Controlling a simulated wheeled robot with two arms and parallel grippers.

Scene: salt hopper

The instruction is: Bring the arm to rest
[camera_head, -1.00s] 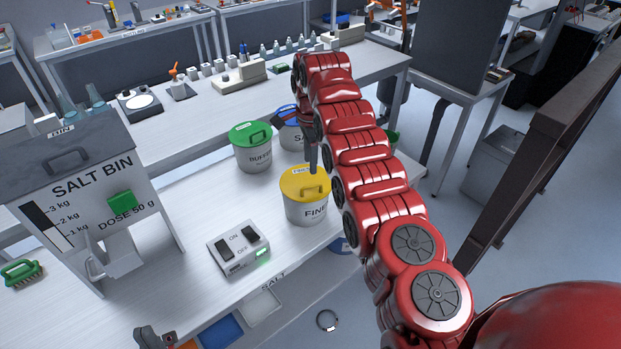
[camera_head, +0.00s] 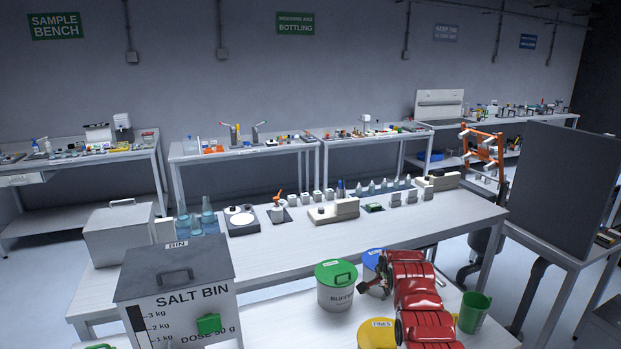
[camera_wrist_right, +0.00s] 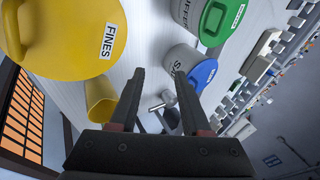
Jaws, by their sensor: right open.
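My right arm, red, comes up from the bottom right in the head view. Its gripper (camera_head: 368,288) is beside the blue-lidded tub (camera_head: 371,262) and partly hidden. The wrist view shows the two dark fingers (camera_wrist_right: 158,95) apart with nothing held between them. The yellow-lidded FINES tub (camera_head: 377,335) is cut off at the bottom edge; its lid (camera_wrist_right: 70,35) fills the upper left of the wrist view. The green-lidded BUFFER tub (camera_head: 336,287) stands to the left of the gripper. My left gripper is out of view.
The grey SALT BIN (camera_head: 180,295) with a green dose button stands at the front left. A green cup (camera_head: 474,312) is right of my arm. A long white bench (camera_head: 290,255) with bottles and instruments runs behind. A dark panel (camera_head: 562,190) stands at the right.

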